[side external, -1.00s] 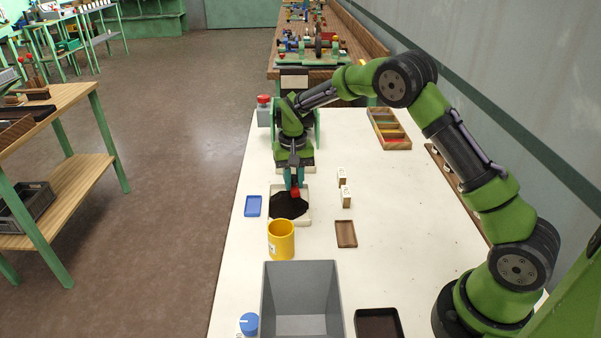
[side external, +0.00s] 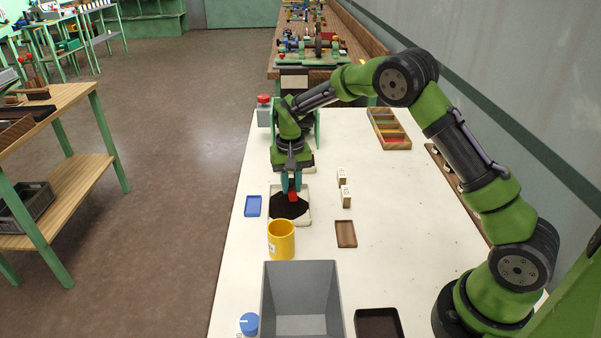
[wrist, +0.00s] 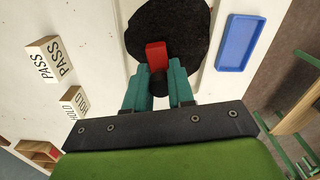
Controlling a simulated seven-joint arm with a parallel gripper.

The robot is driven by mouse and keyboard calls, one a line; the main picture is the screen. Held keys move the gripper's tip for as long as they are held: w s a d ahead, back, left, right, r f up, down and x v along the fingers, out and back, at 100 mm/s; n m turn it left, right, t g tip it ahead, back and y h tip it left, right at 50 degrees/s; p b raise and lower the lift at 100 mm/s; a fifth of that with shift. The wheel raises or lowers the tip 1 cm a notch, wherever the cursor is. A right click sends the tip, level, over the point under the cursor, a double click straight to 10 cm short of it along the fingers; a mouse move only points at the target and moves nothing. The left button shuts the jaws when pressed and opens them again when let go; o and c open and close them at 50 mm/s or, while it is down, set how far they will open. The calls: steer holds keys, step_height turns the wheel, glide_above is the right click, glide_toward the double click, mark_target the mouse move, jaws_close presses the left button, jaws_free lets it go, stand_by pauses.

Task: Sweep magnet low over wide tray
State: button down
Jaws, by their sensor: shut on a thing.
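My gripper (side external: 292,187) is shut on a red-tipped magnet (side external: 294,196) with a dark body. It holds the magnet over the wide pale tray (side external: 309,212). A patch of black, grainy material (side external: 281,209) covers much of the tray floor. In the wrist view, the teal fingers (wrist: 158,82) close around the magnet's dark body, and its red end (wrist: 156,50) overlaps the black patch (wrist: 190,20). I cannot tell whether the magnet touches the material.
A blue tray (side external: 253,206) lies left of the wide tray. A yellow mug (side external: 281,240) and grey bin (side external: 302,292) stand nearer the camera. PASS and HOLD blocks (side external: 345,196) stand right, with a small brown tray (side external: 346,234) nearer. The table's right middle is clear.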

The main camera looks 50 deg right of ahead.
steer(key=shift+s+a, duration=0.5)
steer(key=shift+a, duration=0.4)
steer(key=shift+s+a, duration=0.45)
steer(key=shift+a, duration=0.5)
steer(key=shift+s+a, duration=0.5)
steer(key=shift+a, duration=0.4)
steer(key=shift+w+d, duration=0.65)
steer(key=shift+w, duration=0.5)
steer(key=shift+w+d, duration=0.6)
steer(key=shift+w, duration=0.6)
steer(key=shift+w+d, duration=0.65)
steer(key=shift+w, duration=0.5)
steer(key=shift+w, duration=0.1)
steer(key=shift+s+a, duration=2.75)
steer(key=shift+d, duration=0.15)
